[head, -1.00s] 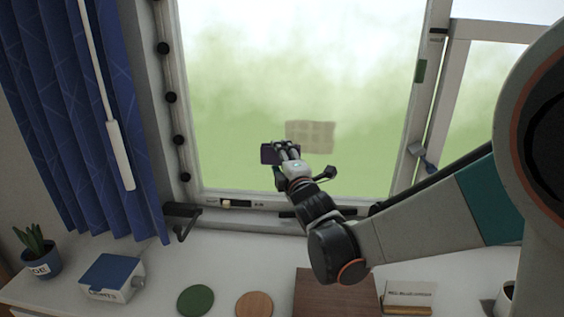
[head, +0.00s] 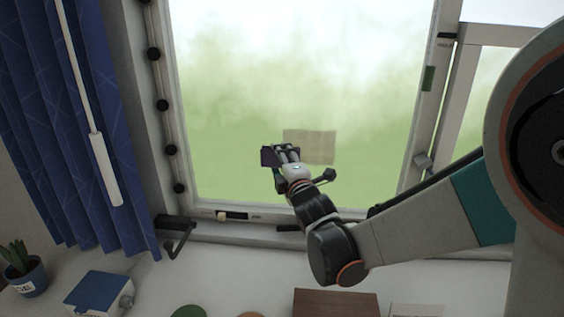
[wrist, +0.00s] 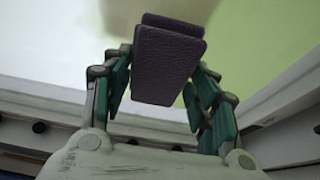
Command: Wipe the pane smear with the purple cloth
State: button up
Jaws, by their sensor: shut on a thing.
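My gripper (head: 281,156) is raised in front of the window pane (head: 230,110). It is shut on the purple cloth (head: 268,157), a dark folded pad. In the wrist view the purple cloth (wrist: 165,65) sits between the green-sided fingers and points toward the pane. The pane smear (head: 310,147) is a tan, roughly rectangular patch low on the pane. It lies just right of and a little above my gripper, and my gripper hides part of its lower left. Beyond the cloth, a brownish patch shows in the wrist view. I cannot tell whether the cloth touches the pane.
A blue curtain (head: 85,130) with a white wand (head: 105,170) hangs at left. A black handle (head: 176,235) juts from the lower left frame. On the sill stand a potted plant (head: 22,270), a blue-topped box (head: 98,292) and a brown block (head: 335,303).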

jog(key=shift+r, duration=0.15)
jog(key=shift+w+r+p, duration=0.15)
jog(key=shift+r+p, duration=0.5)
jog(key=shift+r, duration=0.2)
jog(key=shift+w+r+p, duration=0.15)
jog(key=shift+r+p, duration=0.45)
jog(key=shift+r, duration=0.2)
jog(key=shift+s+f, duration=0.1)
jog(key=shift+s, duration=0.05)
